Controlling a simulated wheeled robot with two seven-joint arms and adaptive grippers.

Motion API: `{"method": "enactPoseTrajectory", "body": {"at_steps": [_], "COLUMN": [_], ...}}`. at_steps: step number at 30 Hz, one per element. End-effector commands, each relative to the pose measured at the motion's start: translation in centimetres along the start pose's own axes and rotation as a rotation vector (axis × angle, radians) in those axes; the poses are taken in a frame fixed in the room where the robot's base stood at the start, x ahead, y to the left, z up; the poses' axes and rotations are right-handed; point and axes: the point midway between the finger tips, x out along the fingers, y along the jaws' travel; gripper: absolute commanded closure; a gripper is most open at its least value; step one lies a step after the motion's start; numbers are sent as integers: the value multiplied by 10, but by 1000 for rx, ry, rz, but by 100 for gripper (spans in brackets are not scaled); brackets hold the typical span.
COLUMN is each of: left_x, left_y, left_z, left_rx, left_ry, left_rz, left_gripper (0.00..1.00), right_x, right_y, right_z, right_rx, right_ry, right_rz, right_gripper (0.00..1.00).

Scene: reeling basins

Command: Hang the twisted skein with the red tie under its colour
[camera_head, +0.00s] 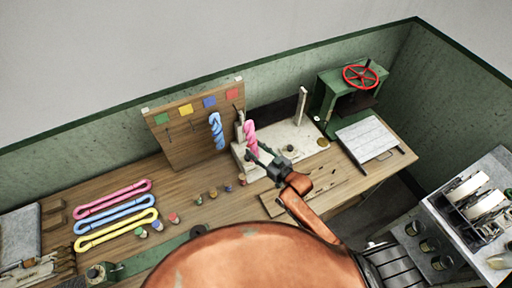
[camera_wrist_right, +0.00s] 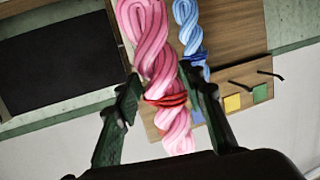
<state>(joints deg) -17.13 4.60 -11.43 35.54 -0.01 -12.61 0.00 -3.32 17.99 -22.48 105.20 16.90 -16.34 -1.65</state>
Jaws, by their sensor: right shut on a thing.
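My right gripper (camera_head: 259,155) is shut on the pink twisted skein (camera_head: 250,138), which hangs upright just right of the board. In the right wrist view, the fingers (camera_wrist_right: 160,78) stand on either side of the pink skein (camera_wrist_right: 150,42), near its red tie (camera_wrist_right: 167,100). The wooden board (camera_head: 187,142) carries green (camera_head: 161,118), yellow (camera_head: 186,109), blue (camera_head: 209,101) and red (camera_head: 232,93) swatches. Dark pegs stick out below some swatches. A blue twisted skein (camera_head: 216,131) hangs under the blue swatch. My left gripper is not seen.
Pink (camera_head: 113,197), blue (camera_head: 115,214) and yellow (camera_head: 116,231) loose skeins lie at the bench's left. Several small pots stand in front of the board. A pale stand (camera_head: 294,143) is close behind the gripper. A green machine with a red wheel (camera_head: 360,77) stands farther right.

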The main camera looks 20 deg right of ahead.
Motion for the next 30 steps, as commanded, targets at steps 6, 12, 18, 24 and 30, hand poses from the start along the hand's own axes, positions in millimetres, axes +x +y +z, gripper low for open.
{"method": "enactPoseTrajectory", "body": {"at_steps": [6, 12, 18, 24, 30], "left_x": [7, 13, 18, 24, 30], "left_y": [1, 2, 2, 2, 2], "left_z": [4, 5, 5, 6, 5], "left_rx": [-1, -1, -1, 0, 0], "left_ry": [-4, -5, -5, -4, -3], "left_rz": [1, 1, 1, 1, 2], "left_gripper": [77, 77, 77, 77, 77], "right_x": [12, 21, 29, 38, 47], "right_y": [0, 2, 6, 8, 11], "right_z": [-1, -3, -4, -5, -7], "right_rx": [-2, -1, -1, -1, -1], "right_ry": [2, 1, 1, 0, 1], "right_rz": [-6, -5, -3, -3, -3], "right_gripper": [88, 88, 88, 88, 88]}}
